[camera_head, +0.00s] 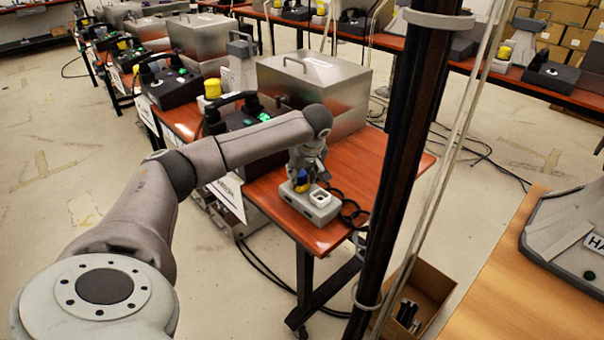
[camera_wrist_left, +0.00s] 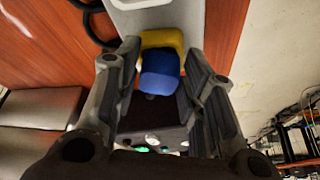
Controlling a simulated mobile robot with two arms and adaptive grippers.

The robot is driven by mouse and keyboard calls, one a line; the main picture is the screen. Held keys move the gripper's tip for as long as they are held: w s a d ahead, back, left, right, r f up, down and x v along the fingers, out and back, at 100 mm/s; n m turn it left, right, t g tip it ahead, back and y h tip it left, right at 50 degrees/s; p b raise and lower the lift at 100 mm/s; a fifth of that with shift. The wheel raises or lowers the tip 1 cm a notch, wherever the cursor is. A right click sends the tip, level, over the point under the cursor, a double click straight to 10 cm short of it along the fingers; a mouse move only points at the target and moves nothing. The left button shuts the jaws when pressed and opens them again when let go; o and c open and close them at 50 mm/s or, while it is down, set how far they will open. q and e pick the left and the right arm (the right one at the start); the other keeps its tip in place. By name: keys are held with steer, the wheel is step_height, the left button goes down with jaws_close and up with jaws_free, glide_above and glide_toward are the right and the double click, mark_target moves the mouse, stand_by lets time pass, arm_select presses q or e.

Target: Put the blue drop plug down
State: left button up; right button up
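The blue drop plug (camera_wrist_left: 160,72) is between the fingers of my left gripper (camera_wrist_left: 161,58) in the left wrist view. A yellow part (camera_wrist_left: 161,39) shows just behind the blue, close between the fingertips. The fingers look shut on the plug. In the head view my left gripper (camera_head: 303,178) points down over the grey socket box (camera_head: 317,208) at the near end of the red-brown table, with the blue plug (camera_head: 302,185) at its tips. I cannot tell whether the plug sits in the box or just above it. My right gripper is not in view.
A dark phone unit (camera_head: 246,118) and a metal case (camera_head: 335,85) stand behind the box. A black coiled cord (camera_head: 350,210) lies beside it. A dark post (camera_head: 395,170) stands to the right. Another table (camera_head: 530,290) is at the lower right.

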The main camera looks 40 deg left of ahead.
arm_select(q)
steer(key=shift+o, duration=1)
steer(key=shift+r, duration=0.15)
steer(key=shift+r, duration=0.35)
steer(key=v, duration=1.1)
steer(key=shift+s+d+r, duration=0.15)
steer(key=shift+d+r, duration=0.05)
steer(key=shift+r, duration=0.1)
